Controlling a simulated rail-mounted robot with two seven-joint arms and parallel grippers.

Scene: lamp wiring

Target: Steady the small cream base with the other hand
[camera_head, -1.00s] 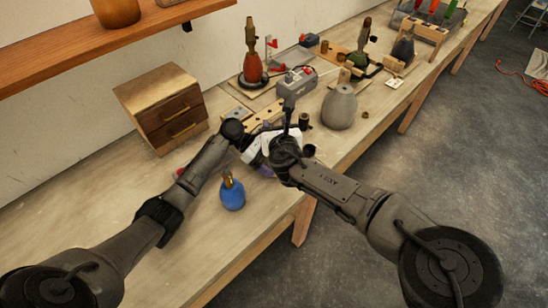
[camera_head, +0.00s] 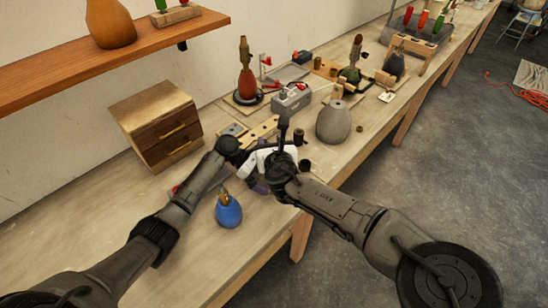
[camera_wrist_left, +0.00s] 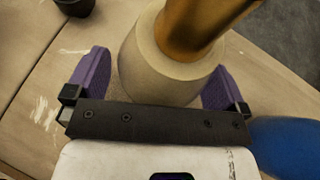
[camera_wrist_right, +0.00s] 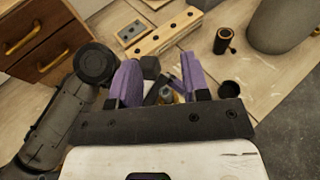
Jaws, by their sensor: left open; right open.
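In the left wrist view the small cream base (camera_wrist_left: 150,70) stands between the two purple fingers of my left gripper (camera_wrist_left: 160,72). A brass-coloured neck (camera_wrist_left: 192,28) rises from its top. The left fingers are open, one on each side of it; I cannot tell whether they touch. My right gripper (camera_wrist_right: 158,78) is open, its purple fingers pointing down close to the left hand. A small brass-coloured part (camera_wrist_right: 166,94) shows between the right fingers, partly hidden. In the head view the arms and hands hide the cream base.
A blue lamp base (camera_head: 228,210) stands close to the left hand, near the front edge. A grey base (camera_head: 333,122), a grey box with a switch (camera_head: 291,100) and a drilled wooden strip (camera_wrist_right: 165,33) lie beyond. A wooden drawer box (camera_head: 155,122) stands at the left.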

